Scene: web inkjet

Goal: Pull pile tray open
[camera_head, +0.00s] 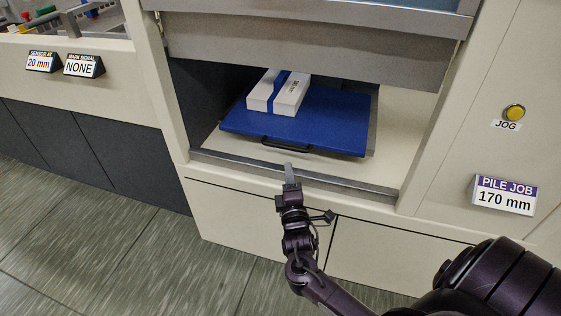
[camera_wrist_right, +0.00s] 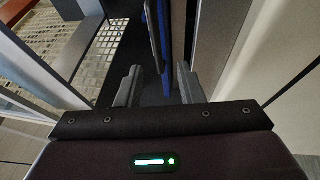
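The blue pile tray (camera_head: 330,122) lies in the open bay of the cream cabinet, with a black bar handle (camera_head: 286,148) on its front edge. A white stack with a blue band (camera_head: 278,92) rests on it toward the back. My right gripper (camera_head: 289,170) is at the bay's front sill, just short of the handle. In the right wrist view my right gripper (camera_wrist_right: 158,85) has its fingers apart with nothing between their tips. The dark handle (camera_wrist_right: 153,38) and the tray's blue edge (camera_wrist_right: 164,30) show just beyond the fingers. My left gripper is not in view.
A raised grey metal door (camera_head: 310,48) hangs above the bay. A metal sill (camera_head: 300,178) runs along the bay's front. Right of it are a yellow JOG button (camera_head: 514,112) and a "PILE JOB 170 mm" sign (camera_head: 504,194). Open floor (camera_head: 90,235) lies at left.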

